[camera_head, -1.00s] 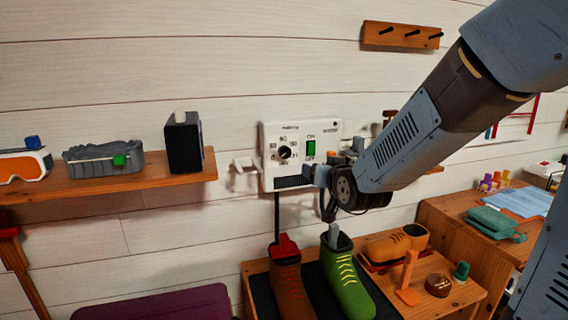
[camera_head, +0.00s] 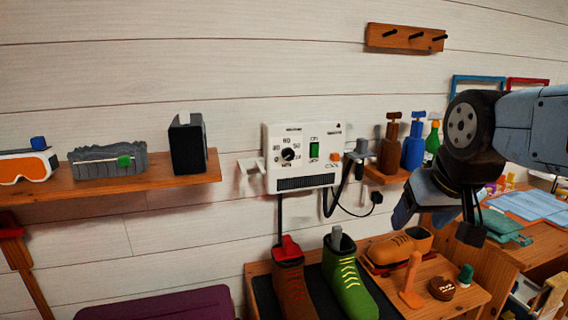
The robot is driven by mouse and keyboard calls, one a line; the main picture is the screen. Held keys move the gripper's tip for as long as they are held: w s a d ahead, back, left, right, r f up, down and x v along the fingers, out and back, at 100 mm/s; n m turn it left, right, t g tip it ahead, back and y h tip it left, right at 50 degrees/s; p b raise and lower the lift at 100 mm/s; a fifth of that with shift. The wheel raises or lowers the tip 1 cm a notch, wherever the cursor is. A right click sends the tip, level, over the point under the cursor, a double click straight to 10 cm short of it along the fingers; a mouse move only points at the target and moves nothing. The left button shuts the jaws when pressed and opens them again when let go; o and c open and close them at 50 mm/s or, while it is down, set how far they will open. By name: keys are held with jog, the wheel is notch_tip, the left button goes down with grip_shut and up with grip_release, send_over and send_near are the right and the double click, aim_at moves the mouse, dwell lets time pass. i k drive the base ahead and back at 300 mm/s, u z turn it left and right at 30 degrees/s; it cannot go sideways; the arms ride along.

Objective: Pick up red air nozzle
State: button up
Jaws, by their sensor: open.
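The red air nozzle (camera_head: 287,249) sticks up out of the top of the brown boot (camera_head: 292,289). Its lower part is hidden inside the boot. A grey nozzle (camera_head: 337,239) stands in the green boot (camera_head: 347,282) beside it. My gripper (camera_head: 437,222) is open and empty. It hangs to the right of both boots, above the tan shoe and the low wooden bench, well apart from the red nozzle.
A white control unit (camera_head: 301,157) with a dial, a green switch and black hoses is on the wall above the boots. Bottles (camera_head: 412,147) stand on a small shelf behind my gripper. An orange stand (camera_head: 410,282) and a tan shoe (camera_head: 400,246) are on the bench.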

aim_at(289, 250)
jog(key=u, duration=0.85)
jog(key=i, duration=0.1)
jog(key=z, duration=2.5)
jog(key=k, duration=0.95)
jog(key=u, duration=1.6)
